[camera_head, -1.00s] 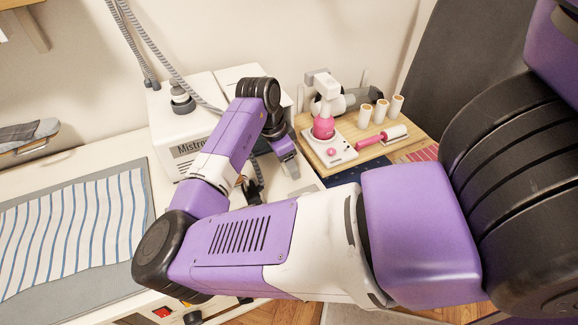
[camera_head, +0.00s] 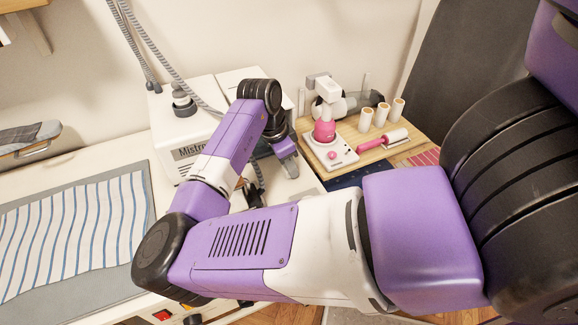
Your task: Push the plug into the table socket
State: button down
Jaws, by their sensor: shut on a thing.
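My gripper (camera_head: 291,170) is small and grey in this view, low over the white table (camera_head: 303,184), behind my purple forearm. It is shut on the plug, but the plug itself is too small and too covered to make out. A dark cord or fitting (camera_head: 257,190) shows beside my forearm on the table. I cannot make out the table socket, nor whether the plug touches it.
A white boxy machine (camera_head: 180,120) with a grey hose stands behind my forearm. A wooden board (camera_head: 345,131) at right carries a small white-and-pink machine (camera_head: 326,135) and several spools. Striped cloth (camera_head: 75,235) lies at left.

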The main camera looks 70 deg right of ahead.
notch_tip(320, 180, up, 20)
jog(key=shift+f+b, duration=0.2)
jog(key=shift+b, duration=0.15)
dwell(0.4)
